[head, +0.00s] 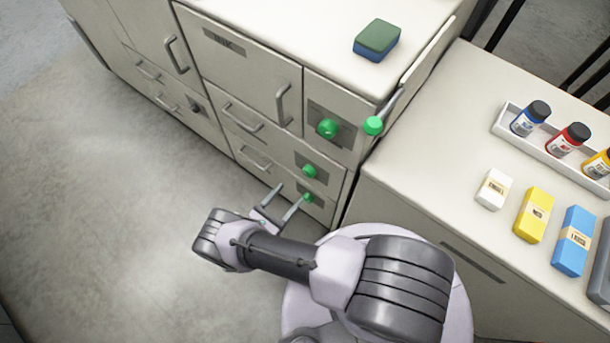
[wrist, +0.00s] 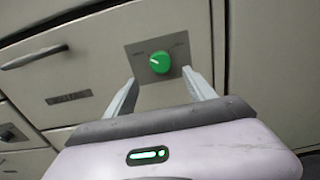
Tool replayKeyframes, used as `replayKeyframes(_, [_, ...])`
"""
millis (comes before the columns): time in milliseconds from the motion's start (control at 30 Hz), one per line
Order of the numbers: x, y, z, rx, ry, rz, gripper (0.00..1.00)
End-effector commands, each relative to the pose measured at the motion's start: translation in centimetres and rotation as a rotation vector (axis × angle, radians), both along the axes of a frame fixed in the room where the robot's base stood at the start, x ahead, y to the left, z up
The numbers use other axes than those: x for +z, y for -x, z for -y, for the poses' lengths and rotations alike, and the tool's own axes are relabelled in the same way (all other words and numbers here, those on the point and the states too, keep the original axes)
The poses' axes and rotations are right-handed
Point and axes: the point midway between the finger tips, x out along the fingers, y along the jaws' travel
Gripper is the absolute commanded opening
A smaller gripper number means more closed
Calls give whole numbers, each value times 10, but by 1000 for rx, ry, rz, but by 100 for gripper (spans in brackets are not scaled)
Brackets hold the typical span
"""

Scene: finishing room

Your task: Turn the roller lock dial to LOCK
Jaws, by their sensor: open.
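Three green dials sit on dark plates on the cabinet front in the head view: an upper one (head: 328,128), a middle one (head: 309,170) and a lower one (head: 307,197). Their labels are too small to read, so I cannot tell which is the roller lock. My gripper (head: 290,193) is open and empty in front of the cabinet, close to the lower dial. In the wrist view a green dial (wrist: 159,62) on a grey plate (wrist: 178,50) shows ahead, between the open fingertips (wrist: 160,77). Its pale mark points left. The fingers do not grip it.
A green-knobbed lever (head: 373,125) sticks out at the cabinet's right corner. A side counter (head: 420,140) holds bottles in a white tray (head: 508,107) and several small boxes. A green-blue sponge (head: 377,38) lies on the cabinet top. Floor at left (head: 120,220) is clear.

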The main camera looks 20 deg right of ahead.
Motion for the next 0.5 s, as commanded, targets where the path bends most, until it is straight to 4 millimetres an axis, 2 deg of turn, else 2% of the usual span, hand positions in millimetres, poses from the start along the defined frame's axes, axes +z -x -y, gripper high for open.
replayKeyframes(100, [0, -20, 31, -7, 0, -2, 63])
replayKeyframes(233, [-1, -39, 56, -5, -2, -1, 63])
replayKeyframes(367, [-1, -49, 70, -4, -1, -1, 63])
replayKeyframes(500, [-1, -54, 75, -2, -1, -1, 63])
